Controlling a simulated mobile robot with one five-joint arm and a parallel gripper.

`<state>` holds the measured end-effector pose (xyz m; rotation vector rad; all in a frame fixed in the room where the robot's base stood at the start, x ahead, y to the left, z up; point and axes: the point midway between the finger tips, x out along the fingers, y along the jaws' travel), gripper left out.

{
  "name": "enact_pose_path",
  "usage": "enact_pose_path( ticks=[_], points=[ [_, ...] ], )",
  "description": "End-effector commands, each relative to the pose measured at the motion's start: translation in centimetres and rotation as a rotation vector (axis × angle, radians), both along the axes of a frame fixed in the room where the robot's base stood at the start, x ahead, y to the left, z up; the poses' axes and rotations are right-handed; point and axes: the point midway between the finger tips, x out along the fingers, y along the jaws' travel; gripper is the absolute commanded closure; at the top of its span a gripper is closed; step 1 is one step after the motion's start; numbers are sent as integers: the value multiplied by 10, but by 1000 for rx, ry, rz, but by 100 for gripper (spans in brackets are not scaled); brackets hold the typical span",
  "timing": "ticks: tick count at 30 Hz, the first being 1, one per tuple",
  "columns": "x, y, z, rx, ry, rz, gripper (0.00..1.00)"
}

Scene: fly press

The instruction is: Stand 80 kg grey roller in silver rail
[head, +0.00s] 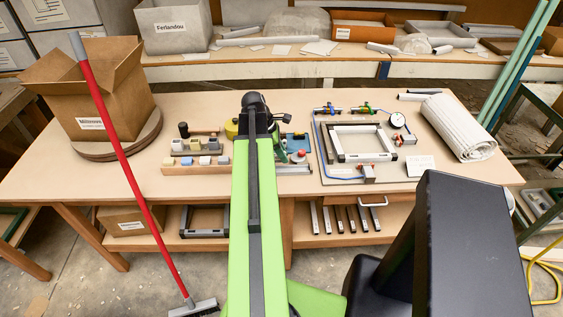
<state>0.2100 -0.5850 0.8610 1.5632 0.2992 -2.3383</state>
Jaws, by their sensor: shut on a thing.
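My green arm reaches from the bottom of the head view over the middle of the bench. Its black far end stands above the fly press area, and my gripper is hidden behind it. A silver rail (293,170) lies along the bench's front edge, partly covered by my arm. I cannot pick out the grey roller for certain, and no 80 kg marking is readable. Parts of the press, with blue and green pieces (297,142), show right of my arm.
A silver square frame (362,156) with clamps and a dial gauge (397,120) lies right of my arm. A white roll (458,127) is at the right end. A cardboard box (90,95) stands left, and a red broom (125,165) leans before the bench (140,185).

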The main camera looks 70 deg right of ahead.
Motion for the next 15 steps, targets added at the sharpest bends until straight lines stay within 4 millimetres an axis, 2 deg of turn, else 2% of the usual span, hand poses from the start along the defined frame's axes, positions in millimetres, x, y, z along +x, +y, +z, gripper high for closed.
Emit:
enact_pose_path(
  ticks=[8, 15],
  points=[
    [2, 0, -6, 0, 0, -3, 100],
    [2, 0, -28, -1, 0, -4, 100]
  ],
)
